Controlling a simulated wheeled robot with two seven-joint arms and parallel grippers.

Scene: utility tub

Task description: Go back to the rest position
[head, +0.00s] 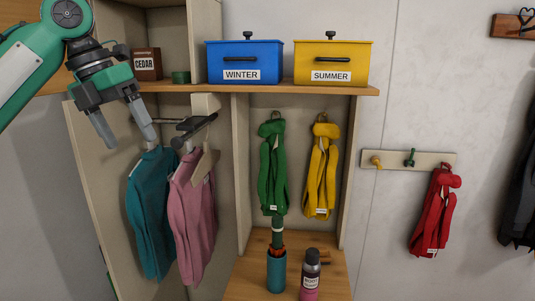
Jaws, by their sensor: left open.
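My left gripper (126,130) comes in from the upper left on a green and grey arm. Its two grey fingers point down and are spread apart, with nothing seen between them. It hangs in front of the open wardrobe, above the teal garment (150,215) and left of the dark hangers. I cannot tell from this one view how far it is from the rail. My right gripper is not in view.
A pink garment (192,225) hangs beside the teal one. A blue WINTER box (244,52) and yellow SUMMER box (333,50) stand on the shelf (300,89). Below hang green (272,175) and yellow (320,170) garments. A bottle (311,270) stands on the bench.

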